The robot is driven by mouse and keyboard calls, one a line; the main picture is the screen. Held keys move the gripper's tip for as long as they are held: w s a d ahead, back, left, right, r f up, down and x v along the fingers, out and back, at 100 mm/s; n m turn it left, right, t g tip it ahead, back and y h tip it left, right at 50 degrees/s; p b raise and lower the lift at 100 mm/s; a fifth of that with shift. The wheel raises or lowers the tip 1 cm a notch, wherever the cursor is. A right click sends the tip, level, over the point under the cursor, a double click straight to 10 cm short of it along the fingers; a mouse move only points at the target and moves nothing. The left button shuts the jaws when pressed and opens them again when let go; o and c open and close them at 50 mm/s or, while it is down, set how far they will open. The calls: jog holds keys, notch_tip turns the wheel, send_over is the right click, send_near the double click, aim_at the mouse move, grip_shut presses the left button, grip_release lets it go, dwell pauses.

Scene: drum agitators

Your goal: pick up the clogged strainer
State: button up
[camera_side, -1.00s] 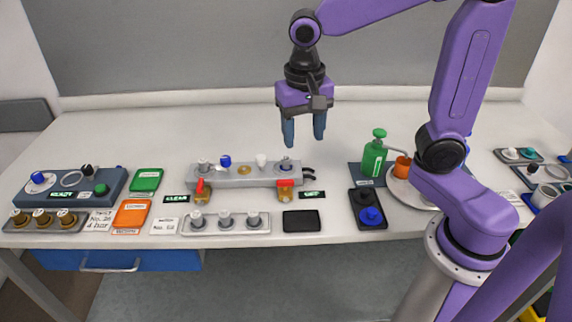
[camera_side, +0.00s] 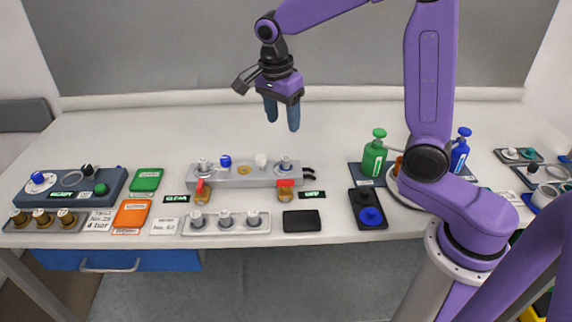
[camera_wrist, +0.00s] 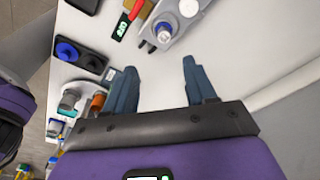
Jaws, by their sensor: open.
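My gripper (camera_side: 282,122) is open and empty, high above the back of the bench; it also shows in the wrist view (camera_wrist: 160,66), with bare bench between its fingers. Below it in the side view is a grey manifold block (camera_side: 222,182) with a row of fittings: a grey one (camera_side: 203,163), a blue one (camera_side: 225,161), a white one (camera_side: 261,160) and a grey-topped one at the right end (camera_side: 285,163). I cannot tell which, if any, is the clogged strainer. The manifold's end shows at the top of the wrist view (camera_wrist: 178,42), apart from the fingers.
In front of the manifold lie a tray of grey fittings (camera_side: 248,229) and a black pad (camera_side: 301,221). A dark tray with blue and black parts (camera_side: 355,198), a green bottle (camera_side: 374,158) and a blue bottle (camera_side: 459,155) stand right. The back of the bench is clear.

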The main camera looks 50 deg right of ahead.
send_over(286, 158)
jog(key=f, duration=0.7)
jog(key=shift+s+a+f, duration=0.35)
jog(key=shift+s+a, duration=0.05)
jog(key=shift+w+d+f, duration=0.1)
jog(key=shift+w+f, duration=0.05)
jog(key=shift+f, duration=0.75)
jog(key=shift+w+d+f, duration=0.1)
jog(key=shift+d+f, duration=0.05)
jog(key=shift+f, duration=0.7)
jog(key=shift+w+d+f, duration=0.1)
jog(key=shift+w+f, duration=0.05)
jog(key=shift+f, duration=0.75)
jog(key=shift+c, duration=0.4)
grip_shut()
